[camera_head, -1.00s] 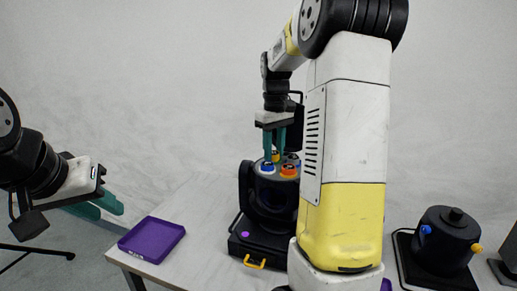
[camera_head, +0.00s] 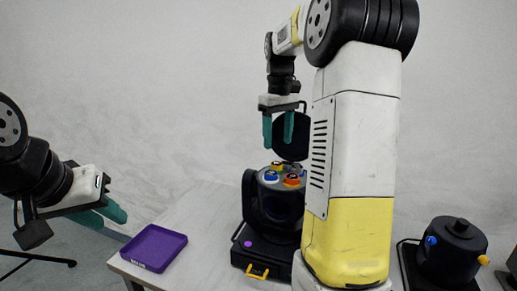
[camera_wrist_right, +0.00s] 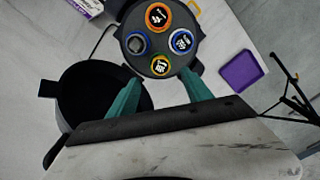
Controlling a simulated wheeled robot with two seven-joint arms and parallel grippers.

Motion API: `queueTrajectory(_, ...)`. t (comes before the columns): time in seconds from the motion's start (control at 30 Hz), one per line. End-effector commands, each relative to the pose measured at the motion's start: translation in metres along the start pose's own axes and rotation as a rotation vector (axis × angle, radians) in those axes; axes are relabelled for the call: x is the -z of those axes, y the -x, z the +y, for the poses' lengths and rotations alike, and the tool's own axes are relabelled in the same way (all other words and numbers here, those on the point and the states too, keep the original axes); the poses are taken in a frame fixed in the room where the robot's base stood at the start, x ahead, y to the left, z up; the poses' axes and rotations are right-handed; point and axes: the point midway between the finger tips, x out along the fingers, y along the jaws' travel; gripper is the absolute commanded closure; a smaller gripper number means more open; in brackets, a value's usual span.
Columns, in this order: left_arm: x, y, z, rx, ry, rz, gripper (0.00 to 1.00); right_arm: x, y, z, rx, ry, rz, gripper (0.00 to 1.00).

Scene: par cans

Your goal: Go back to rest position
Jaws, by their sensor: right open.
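My right gripper (camera_head: 277,131) is open and empty, pointing down above the black par can (camera_head: 262,208). A clear gap separates its teal fingertips from the coloured caps on top. In the right wrist view, the fingers (camera_wrist_right: 162,92) are spread apart, with the round top of the can (camera_wrist_right: 157,47) and its several ringed caps beyond them. My left gripper (camera_head: 108,215) hangs over the floor at the left, left of the purple tray. Its teal fingers overlap in the head view, so its opening is unclear.
A purple tray (camera_head: 153,248) lies on the table's left corner; it also shows in the wrist view (camera_wrist_right: 241,70). A second black can (camera_head: 452,250) with blue and yellow knobs stands at the right. My right arm hides the table between the cans.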

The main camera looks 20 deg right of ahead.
Motion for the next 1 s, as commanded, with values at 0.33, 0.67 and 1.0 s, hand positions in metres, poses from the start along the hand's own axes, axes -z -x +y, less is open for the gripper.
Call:
queueTrajectory(0.33, 0.000, 0.000, 0.000, 0.000, 0.000, 0.000, 0.70, -0.024, 0.019, -0.030, 0.001, -0.032, 0.092, 0.42)
queueTrajectory(0.67, 0.000, 0.000, 0.000, 0.000, 0.000, 0.000, 0.70, -0.110, 0.015, -0.130, 0.038, -0.162, 0.383, 0.42)
queueTrajectory(1.0, 0.000, 0.000, 0.000, 0.000, 0.000, 0.000, 0.70, -0.165, -0.024, -0.186, 0.085, -0.261, 0.562, 0.42)
